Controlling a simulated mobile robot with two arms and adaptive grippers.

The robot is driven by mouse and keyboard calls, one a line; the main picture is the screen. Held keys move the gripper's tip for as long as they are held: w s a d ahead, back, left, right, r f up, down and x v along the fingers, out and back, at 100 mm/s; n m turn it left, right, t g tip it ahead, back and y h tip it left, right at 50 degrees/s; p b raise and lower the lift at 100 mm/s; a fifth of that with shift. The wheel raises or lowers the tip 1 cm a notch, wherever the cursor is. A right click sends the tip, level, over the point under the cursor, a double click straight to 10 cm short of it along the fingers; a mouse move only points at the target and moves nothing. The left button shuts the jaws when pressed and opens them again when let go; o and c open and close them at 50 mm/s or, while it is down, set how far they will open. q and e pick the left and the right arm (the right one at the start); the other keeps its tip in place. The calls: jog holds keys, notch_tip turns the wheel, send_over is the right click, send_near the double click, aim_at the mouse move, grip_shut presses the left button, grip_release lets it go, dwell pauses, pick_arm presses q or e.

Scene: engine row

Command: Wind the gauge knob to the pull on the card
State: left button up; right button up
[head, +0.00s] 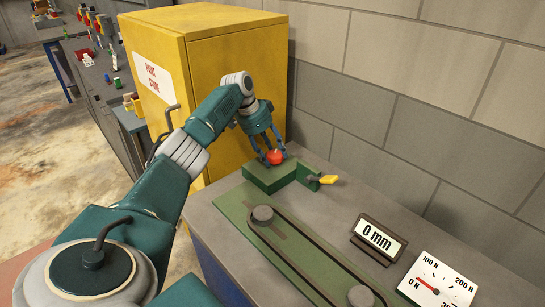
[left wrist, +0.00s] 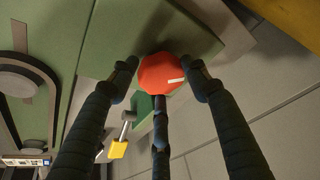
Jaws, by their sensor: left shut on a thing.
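A red knob (left wrist: 158,75) with a white mark sits on a green block (head: 270,178) at the back of the bench. The knob also shows in the head view (head: 275,157). My left gripper (head: 270,158) comes down from above and is shut on the knob, with its fingers around it. In the left wrist view the white mark lies on the knob's right side. A white dial card (head: 438,284) marked in N stands at the front right, its red needle near the 0 N end. A display (head: 378,240) reads 0 mm. My right gripper is out of view.
A lever with a yellow grip (head: 328,180) sticks out right of the block. A green plate with a belt on round pulleys (head: 263,214) lies in front. A yellow cabinet (head: 225,60) stands behind my left arm. A block wall (head: 400,90) bounds the bench.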

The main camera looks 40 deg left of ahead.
pick_arm(q)
jog(key=shift+w+r+m+b, duration=0.35)
jog(key=shift+w+m+b, duration=0.05)
jog(key=shift+m+b, duration=0.5)
jog(key=shift+r, duration=0.1)
jog(key=o, duration=1.1)
jog(key=shift+f+h, duration=0.2)
jog(key=shift+h, duration=0.1)
jog(key=v, duration=0.7)
jog(key=shift+r, duration=0.3)
